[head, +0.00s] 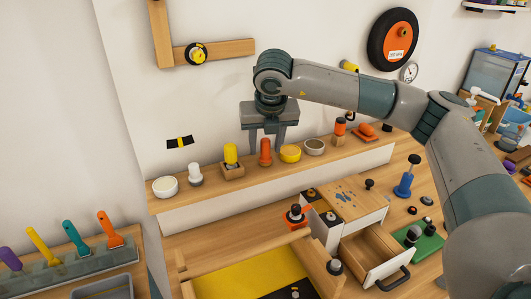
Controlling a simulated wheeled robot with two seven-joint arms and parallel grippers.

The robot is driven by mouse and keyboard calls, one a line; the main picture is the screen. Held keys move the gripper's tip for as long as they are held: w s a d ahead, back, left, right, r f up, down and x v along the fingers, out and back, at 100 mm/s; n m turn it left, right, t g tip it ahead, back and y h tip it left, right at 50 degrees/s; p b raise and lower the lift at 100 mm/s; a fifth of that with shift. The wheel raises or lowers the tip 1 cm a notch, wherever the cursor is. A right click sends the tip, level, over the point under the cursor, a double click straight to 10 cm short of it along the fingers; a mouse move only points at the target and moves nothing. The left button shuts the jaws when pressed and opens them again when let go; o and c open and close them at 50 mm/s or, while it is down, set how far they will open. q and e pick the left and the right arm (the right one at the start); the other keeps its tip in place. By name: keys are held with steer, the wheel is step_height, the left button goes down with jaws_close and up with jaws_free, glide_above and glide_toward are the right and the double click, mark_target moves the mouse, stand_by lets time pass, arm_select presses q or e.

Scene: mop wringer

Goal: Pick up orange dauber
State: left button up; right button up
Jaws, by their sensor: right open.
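The orange dauber (265,155) stands upright on the wooden wall shelf (228,189), between a yellow-topped piece on a wooden block and a yellow round tin. My right gripper (266,141) points down directly over it, open, with one finger to each side of the dauber's top. I cannot tell whether the fingers touch it. Another orange-topped piece (340,127) stands on a small wooden block farther right on the shelf. My left gripper is not in view.
Close on the shelf are the yellow-topped piece (231,155), a white-topped piece (195,174), the yellow tin (290,153) and a grey tin (314,147). Below stand a small cabinet with an open drawer (373,251) and a yellow-lined tray (247,275).

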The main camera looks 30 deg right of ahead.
mark_target(266, 139)
steer(key=shift+c, duration=0.7)
jaws_close()
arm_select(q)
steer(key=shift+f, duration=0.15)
arm_select(e)
steer(key=shift+r, duration=0.15)
